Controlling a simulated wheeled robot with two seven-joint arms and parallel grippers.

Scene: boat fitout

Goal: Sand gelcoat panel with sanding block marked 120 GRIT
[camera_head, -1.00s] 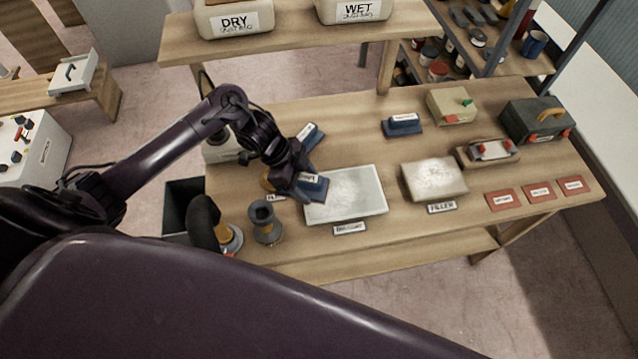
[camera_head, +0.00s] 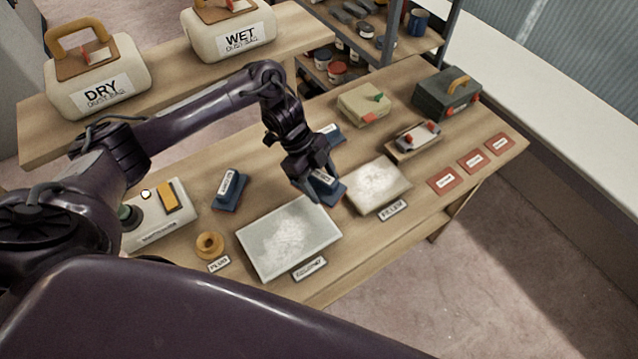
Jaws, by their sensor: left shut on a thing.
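My left gripper (camera_head: 312,178) points down and is shut on a blue sanding block (camera_head: 330,191). The held block is near the far right corner of the gelcoat panel (camera_head: 262,262), by the gap to the filler panel. I cannot tell whether it touches the panel, and its label is too small to read. The gelcoat panel is a pale rectangle with a whitish patch, its label at the front edge. A second blue block (camera_head: 230,190) stands behind the panel to the left. A third blue block (camera_head: 332,134) is partly hidden behind my gripper. My right gripper is out of view.
A whitish filler panel (camera_head: 377,186) lies to the right. A yellow ring (camera_head: 209,246) and a switch box (camera_head: 160,216) are at the left. A toolbox (camera_head: 447,95), a red-handled tool (camera_head: 413,140) and red cards (camera_head: 471,161) are farther right. DRY (camera_head: 98,88) and WET (camera_head: 229,30) containers stand behind.

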